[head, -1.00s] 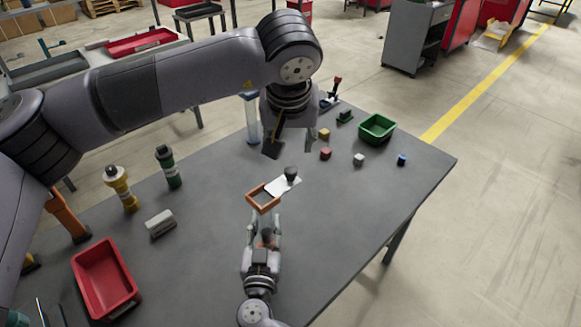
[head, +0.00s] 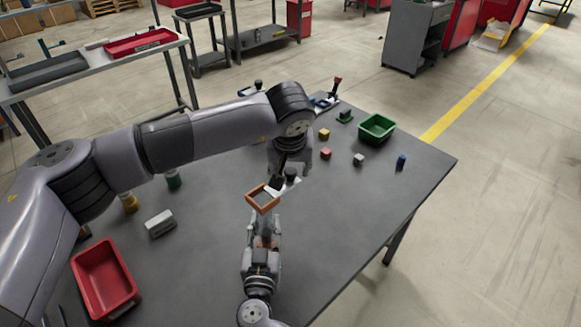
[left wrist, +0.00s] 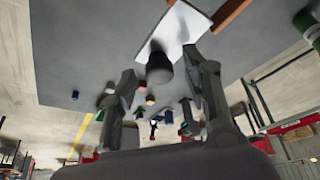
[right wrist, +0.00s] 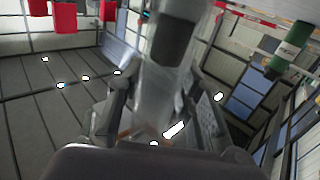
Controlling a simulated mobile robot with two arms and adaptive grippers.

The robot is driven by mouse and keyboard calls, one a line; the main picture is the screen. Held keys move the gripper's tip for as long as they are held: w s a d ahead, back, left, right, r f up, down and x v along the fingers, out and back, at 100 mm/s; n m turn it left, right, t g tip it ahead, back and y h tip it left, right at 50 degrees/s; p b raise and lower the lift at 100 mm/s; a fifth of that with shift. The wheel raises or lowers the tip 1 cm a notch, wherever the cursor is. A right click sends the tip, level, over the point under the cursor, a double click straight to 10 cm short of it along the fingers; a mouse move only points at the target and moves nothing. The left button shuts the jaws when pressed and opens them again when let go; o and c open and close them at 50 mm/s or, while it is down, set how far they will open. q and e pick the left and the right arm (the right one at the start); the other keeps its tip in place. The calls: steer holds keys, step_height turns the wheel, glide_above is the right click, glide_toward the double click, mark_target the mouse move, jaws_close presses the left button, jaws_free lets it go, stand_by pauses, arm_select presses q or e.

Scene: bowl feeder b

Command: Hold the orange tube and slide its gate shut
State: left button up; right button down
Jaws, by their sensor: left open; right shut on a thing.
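The orange tube (head: 263,198) is a rectangular frame above the table in the head view. A white gate plate (left wrist: 178,30) with a dark knob (left wrist: 159,68) sticks out from its far right side. My right gripper (head: 264,230) is shut on the tube from the near side; its grip is partly hidden. My left gripper (head: 285,172) is open, above and beside the gate. In the left wrist view its fingers (left wrist: 168,76) stand on either side of the knob, with no clear contact. Part of the tube shows at the top there (left wrist: 232,12).
A red bin (head: 82,268) and a whitish block (head: 159,223) stand on the table (head: 340,215) at left. A green bin (head: 377,137) and small blocks, including a red one (head: 325,153), stand at the far right. The table right of the tube is clear.

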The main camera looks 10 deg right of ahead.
arm_select(q)
steer(key=shift+c, duration=0.4)
jaws_close()
stand_by(0.4)
